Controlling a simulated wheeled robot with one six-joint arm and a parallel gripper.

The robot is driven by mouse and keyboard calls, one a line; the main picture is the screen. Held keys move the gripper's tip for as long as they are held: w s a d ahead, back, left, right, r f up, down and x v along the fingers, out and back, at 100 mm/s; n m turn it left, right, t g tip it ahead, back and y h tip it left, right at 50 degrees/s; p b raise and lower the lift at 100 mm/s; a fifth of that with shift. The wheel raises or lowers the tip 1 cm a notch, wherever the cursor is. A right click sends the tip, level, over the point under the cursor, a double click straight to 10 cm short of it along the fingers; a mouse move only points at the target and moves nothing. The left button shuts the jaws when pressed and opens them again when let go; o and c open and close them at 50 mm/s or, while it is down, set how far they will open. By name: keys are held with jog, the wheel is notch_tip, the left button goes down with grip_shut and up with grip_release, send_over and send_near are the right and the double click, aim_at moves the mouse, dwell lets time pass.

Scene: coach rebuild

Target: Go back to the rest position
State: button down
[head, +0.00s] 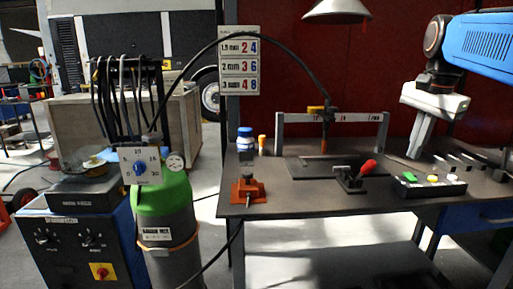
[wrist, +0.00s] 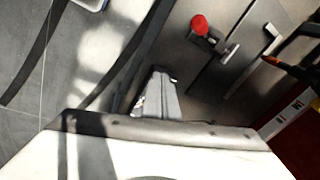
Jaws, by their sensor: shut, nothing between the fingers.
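My gripper (head: 413,155) is raised above the right part of the dark workbench (head: 285,205), fingers pointing down. It also shows in the wrist view (wrist: 158,78), where its grey fingers are together with nothing between them. My blue and white arm reaches in from the upper right. Below and left of the gripper stands a toggle clamp with a red handle (head: 368,167), which also shows in the wrist view (wrist: 199,25). The gripper appears apart from the clamp and the bench things.
A grey gantry frame (head: 281,135) holds a torch (head: 325,130) whose cable arches left. A lamp (head: 337,11) hangs above. A green-topped gas cylinder (head: 165,220) stands left. The bench's front strip is mostly clear.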

jog(key=s+a+f+n+t, duration=0.1)
jog(key=s+a+f+n, duration=0.3)
jog(key=f, duration=0.5)
jog(key=s+a+f+n, duration=0.3)
jog(key=s+f+n, duration=0.2)
jog(key=s+f, duration=0.4)
jog(key=s+a+f+n+t, duration=0.1)
jog(key=s+a+f+n, duration=0.3)
jog(key=f, duration=0.5)
jog(key=s, duration=0.2)
jog(key=shift+s+a+t, duration=0.3)
